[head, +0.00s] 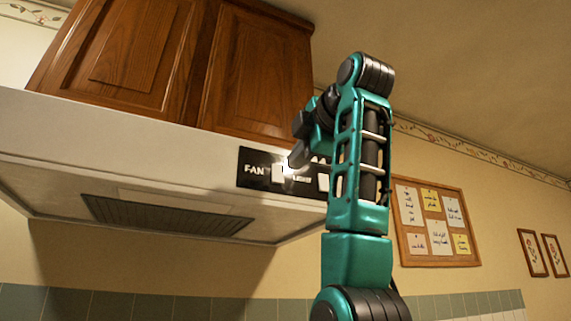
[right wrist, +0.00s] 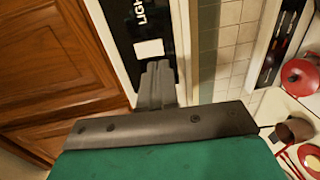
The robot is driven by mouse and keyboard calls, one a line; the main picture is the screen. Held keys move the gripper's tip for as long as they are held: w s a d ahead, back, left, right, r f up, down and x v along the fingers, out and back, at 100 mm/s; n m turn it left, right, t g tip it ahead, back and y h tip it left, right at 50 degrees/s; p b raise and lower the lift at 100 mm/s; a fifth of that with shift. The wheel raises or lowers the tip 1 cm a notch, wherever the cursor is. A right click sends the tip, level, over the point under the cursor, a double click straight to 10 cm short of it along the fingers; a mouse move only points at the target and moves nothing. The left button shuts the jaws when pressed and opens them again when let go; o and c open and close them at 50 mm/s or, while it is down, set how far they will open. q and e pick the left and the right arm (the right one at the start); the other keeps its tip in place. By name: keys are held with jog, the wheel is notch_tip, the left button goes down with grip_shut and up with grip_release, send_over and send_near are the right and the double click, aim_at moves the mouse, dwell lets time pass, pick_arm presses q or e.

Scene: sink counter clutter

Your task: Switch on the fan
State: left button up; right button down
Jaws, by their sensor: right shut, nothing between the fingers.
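The fan switch (head: 281,173) is a white rocker on the hood's black panel (head: 256,181), just right of the word FAN. My right gripper (head: 297,158) is shut and empty, with its tips at the upper right edge of this switch. The right wrist view shows the closed fingers (right wrist: 158,72) over the panel, just below a white switch (right wrist: 149,48) beside the rotated LIGHT lettering. I cannot tell whether the tips touch the switch. A second white switch, the light's (head: 323,182), is partly hidden by my right arm. My left gripper is out of view.
The panel is on the front of a pale range hood (head: 140,140) below wooden cabinets (head: 258,75). A corkboard (head: 436,222) hangs on the wall at right. In the right wrist view, a red pot (right wrist: 302,76) stands far below at right.

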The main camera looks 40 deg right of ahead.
aim_at(279, 180)
jog(key=p+x, duration=0.1)
jog(key=x, duration=0.5)
jog(key=shift+f, duration=0.1)
jog(key=shift+w+f+t+b, duration=0.1)
jog(key=shift+f+t+b, duration=0.15)
jog(key=shift+b, duration=0.25)
jog(key=shift+w+t+b, duration=0.1)
jog(key=shift+t+b, duration=0.25)
jog(key=shift+r, duration=0.25)
